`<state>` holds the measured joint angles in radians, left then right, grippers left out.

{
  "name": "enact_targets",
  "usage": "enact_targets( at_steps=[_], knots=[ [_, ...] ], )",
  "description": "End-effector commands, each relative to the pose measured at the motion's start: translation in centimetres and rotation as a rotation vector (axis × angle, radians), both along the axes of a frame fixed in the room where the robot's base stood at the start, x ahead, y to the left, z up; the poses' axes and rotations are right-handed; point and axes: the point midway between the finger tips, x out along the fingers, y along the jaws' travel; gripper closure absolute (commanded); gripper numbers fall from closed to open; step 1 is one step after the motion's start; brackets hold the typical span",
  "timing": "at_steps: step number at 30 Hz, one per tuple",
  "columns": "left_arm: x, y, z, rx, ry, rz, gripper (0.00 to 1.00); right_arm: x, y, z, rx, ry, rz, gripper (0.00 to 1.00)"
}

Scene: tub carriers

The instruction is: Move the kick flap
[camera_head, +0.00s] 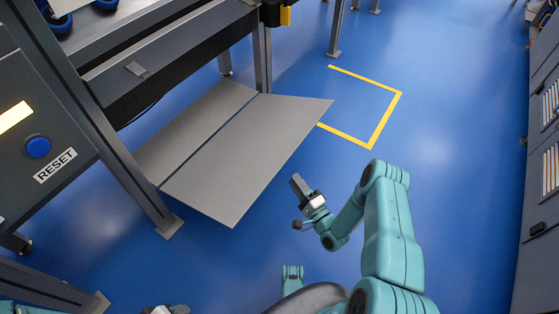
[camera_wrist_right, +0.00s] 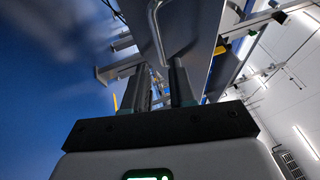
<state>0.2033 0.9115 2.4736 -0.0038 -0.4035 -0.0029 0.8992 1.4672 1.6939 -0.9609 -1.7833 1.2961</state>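The kick flap appears to be the flat grey panel (camera_head: 250,155) low under the machine frame in the head view, its near corner jutting over the blue floor. In the right wrist view a grey panel with a bent metal handle (camera_wrist_right: 156,32) is just beyond my fingers. My right gripper (camera_head: 299,203) is beside the panel's right edge and apart from it in the head view. Its fingers (camera_wrist_right: 162,90) are apart, with no object clearly held between them. A small part of my left gripper (camera_head: 166,310) shows at the bottom edge; its fingers are cut off.
A second grey panel (camera_head: 192,125) lies behind the flap, with a narrow gap between. A frame leg (camera_head: 148,195) stands left of it. A control box with a blue RESET button (camera_head: 38,147) is at left. Drawer cabinets (camera_head: 542,190) line the right. Open blue floor lies between.

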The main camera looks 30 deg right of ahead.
Motion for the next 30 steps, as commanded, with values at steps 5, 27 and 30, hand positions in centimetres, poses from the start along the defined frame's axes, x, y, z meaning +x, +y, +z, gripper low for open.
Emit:
enact_targets(
  at_steps=[5, 27, 30],
  knots=[
    [1.0, 0.2, -1.7, 0.007, -0.033, 0.004, 0.47, 4.4, 0.0, 0.6, -0.004, -0.004, 0.004, 0.75],
    [2.5, 0.5, -3.3, 0.017, -0.085, 0.011, 0.47, 10.4, -0.3, 2.2, -0.001, 0.001, 0.004, 0.85],
    [2.5, 0.5, -3.3, 0.017, -0.085, 0.011, 0.47, 10.4, -0.3, 2.1, -0.001, 0.001, 0.004, 1.00]
  ],
)
